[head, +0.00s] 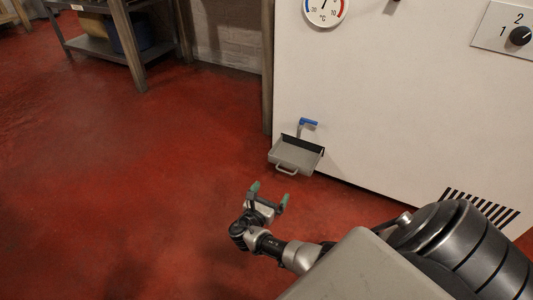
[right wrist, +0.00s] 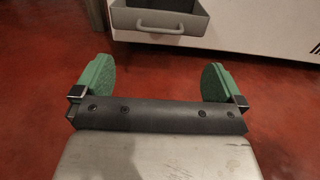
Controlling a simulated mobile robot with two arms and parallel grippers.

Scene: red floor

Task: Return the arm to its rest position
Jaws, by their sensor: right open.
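My right gripper (head: 269,193) reaches out over the red floor in the head view, with its green fingertips spread apart. In the right wrist view the same gripper (right wrist: 158,82) is open, with nothing between its fingers. My right arm comes in from the lower right of the head view and is stretched forward. My left gripper is in neither view.
A grey tray with a handle (head: 292,157) is on the white cabinet's (head: 400,110) front, under a blue-handled valve (head: 308,122). It lies just beyond my right gripper, apart from it. A shelf table (head: 100,45) stands back left. The left floor is clear.

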